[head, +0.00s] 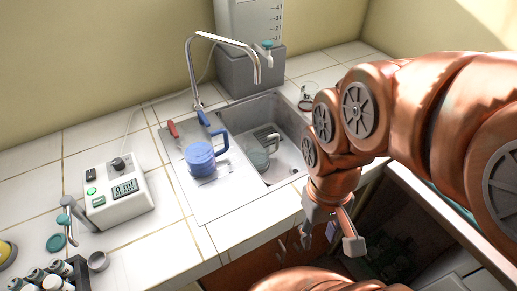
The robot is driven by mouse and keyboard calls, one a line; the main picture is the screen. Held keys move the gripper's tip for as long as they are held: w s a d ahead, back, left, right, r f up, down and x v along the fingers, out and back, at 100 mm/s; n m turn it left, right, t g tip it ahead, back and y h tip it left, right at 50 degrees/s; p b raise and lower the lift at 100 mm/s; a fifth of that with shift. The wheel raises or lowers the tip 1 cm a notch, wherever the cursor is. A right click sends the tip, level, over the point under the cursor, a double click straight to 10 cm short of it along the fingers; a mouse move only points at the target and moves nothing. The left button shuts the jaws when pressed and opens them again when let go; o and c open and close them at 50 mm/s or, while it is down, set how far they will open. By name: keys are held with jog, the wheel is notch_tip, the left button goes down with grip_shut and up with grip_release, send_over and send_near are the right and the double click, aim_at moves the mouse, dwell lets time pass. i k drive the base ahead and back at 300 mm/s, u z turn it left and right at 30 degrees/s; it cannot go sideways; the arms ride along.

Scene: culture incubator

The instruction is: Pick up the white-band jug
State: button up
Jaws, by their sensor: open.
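A blue jug (201,157) with a square blue handle stands on the flat left part of the sink unit. I cannot make out a white band on either jug. My gripper (331,240) is open and empty, pointing down in front of the counter's front edge. It is to the right of and nearer than both jugs, touching neither.
A curved tap (222,40) rises behind the sink (291,136). A white dispenser with a display (119,190) stands to the left. A vial rack (72,272) is at front left. A large graduated tank (249,22) stands behind. An open dark space lies below right.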

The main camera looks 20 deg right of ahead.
aim_at(256, 143)
jog(key=z, duration=1.45)
jog(key=k, duration=0.9)
jog(key=u, duration=1.95)
jog(key=i, duration=0.5)
jog(key=u, duration=0.05)
